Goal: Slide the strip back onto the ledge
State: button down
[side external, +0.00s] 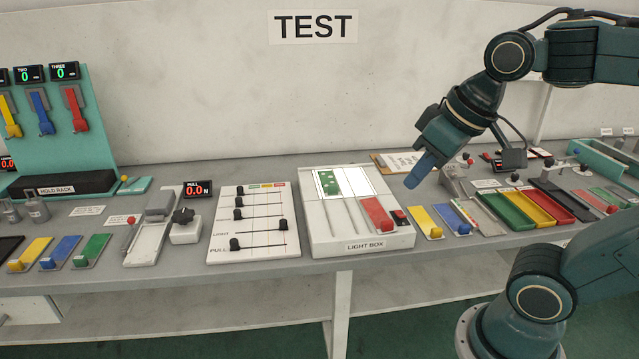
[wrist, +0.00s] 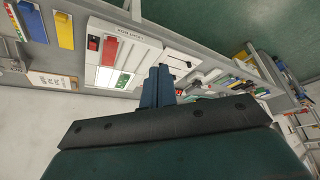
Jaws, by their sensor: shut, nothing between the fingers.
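A white light box (side external: 316,234) stands at the middle of the bench, with a bright lit window (side external: 357,181) at its back. A green strip (side external: 329,183) with pale dots lies at the window's left part. A red strip (side external: 377,213) lies in the right lane, on the front part. Both also show in the wrist view, green (wrist: 123,80) and red (wrist: 108,50). I cannot tell which part is the ledge. My gripper (side external: 416,176) is shut and empty, in the air to the right of the light box, touching neither strip. In the wrist view its fingers (wrist: 158,84) are together.
A slider panel (side external: 252,222) stands left of the light box. A small red-topped switch (side external: 399,217), yellow and blue levers (side external: 424,222), and green, yellow and red trays (side external: 506,212) are to the right. The space above the light box looks clear.

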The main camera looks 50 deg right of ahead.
jog(key=w+d+r+m+g, duration=0.1)
jog(key=w+d+r, duration=0.1)
jog(key=w, duration=0.4)
jog(key=w+d+r+m, duration=0.1)
jog(key=w+d+r, duration=0.1)
jog(key=w, duration=0.3)
jog(key=m+g, duration=0.4)
jog(key=m, duration=0.3)
send_over(330, 183)
notch_tip(330, 183, down, 16)
jog(key=shift+f, duration=0.15)
notch_tip(330, 183, down, 10)
jog(key=shift+r, duration=0.25)
jog(key=shift+s+a, duration=1.35)
jog(key=shift+a, duration=0.05)
